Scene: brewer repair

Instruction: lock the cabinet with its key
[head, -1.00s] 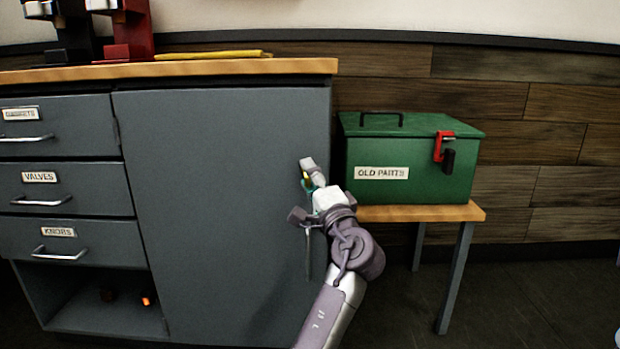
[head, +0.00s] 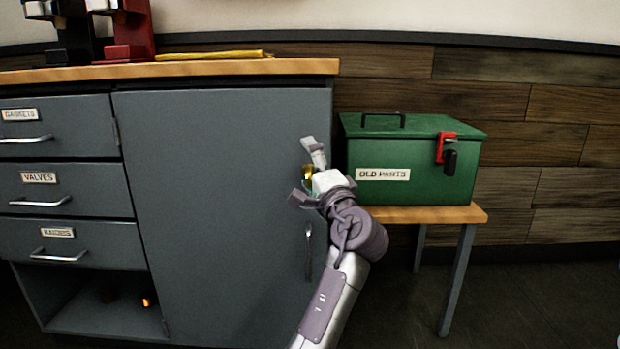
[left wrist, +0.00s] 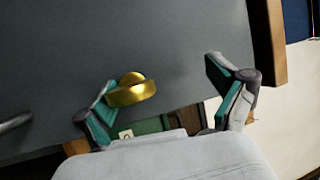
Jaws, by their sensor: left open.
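The grey cabinet (head: 220,200) has a large closed door on its right side. A brass-coloured piece (left wrist: 130,94), which looks like the key's round head in front of a small brass lock, sits at the door's right edge; it also shows small and partly covered in the head view (head: 307,172). I cannot tell how the key sits in the lock. My left gripper (head: 306,174) is open at this spot. In the left wrist view its fingers (left wrist: 165,105) stand on either side of the brass piece, which is much closer to the left finger; whether they touch is unclear.
A vertical door handle (head: 309,252) is just below the gripper. A green "OLD PARTS" box (head: 450,180) with a red latch and black padlock stands on a small table (head: 480,212) right of the cabinet. Drawers (head: 70,177) are at left.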

